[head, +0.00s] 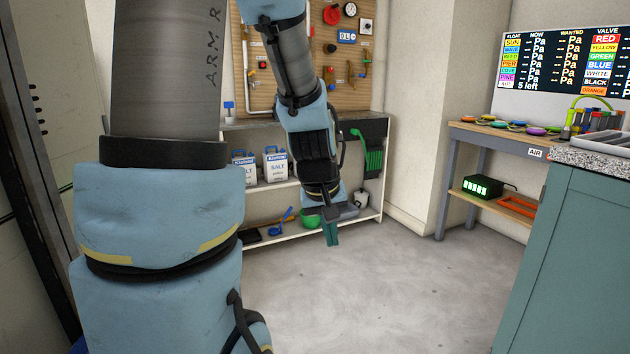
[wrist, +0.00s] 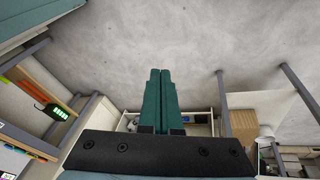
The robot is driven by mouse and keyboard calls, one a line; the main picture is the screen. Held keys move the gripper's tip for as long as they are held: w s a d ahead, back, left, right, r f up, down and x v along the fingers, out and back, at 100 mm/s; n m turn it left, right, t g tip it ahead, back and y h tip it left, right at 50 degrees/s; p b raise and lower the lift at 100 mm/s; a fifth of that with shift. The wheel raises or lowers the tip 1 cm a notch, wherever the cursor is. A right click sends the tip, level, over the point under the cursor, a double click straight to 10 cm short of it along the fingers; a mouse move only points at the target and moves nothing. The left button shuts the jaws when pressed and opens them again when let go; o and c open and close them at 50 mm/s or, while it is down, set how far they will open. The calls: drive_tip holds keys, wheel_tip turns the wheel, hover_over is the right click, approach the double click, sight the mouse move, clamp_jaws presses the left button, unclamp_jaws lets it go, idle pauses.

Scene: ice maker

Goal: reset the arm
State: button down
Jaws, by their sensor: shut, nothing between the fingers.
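My arm, with blue padded covers, fills the left and middle of the head view. My gripper (head: 331,234) hangs pointing down in front of the low shelf, above the grey floor. Its two green fingers lie side by side, shut and empty. The gripper also shows in the wrist view (wrist: 160,72), with the fingers together over bare floor. Nothing touches the fingertips.
A shelf unit (head: 372,207) with salt jugs (head: 276,165) stands behind my gripper, below a pegboard (head: 350,62). A workbench (head: 476,131) and a green cabinet (head: 567,260) stand at right. The floor (head: 400,290) between is clear.

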drive_tip(key=s+a+f+m+g+y, duration=0.1)
drive_tip(key=s+a+m+y, duration=0.1)
drive_tip(key=s+a, duration=0.6)
wheel_tip(320, 180, up, 21)
drive_tip(key=w+a+p, duration=0.1)
drive_tip(key=a+p, duration=0.1)
drive_tip(key=p, duration=1.9)
drive_tip(key=shift+w+a+f, duration=0.15)
drive_tip(key=shift+w+a, duration=0.05)
drive_tip(key=shift+w, duration=0.05)
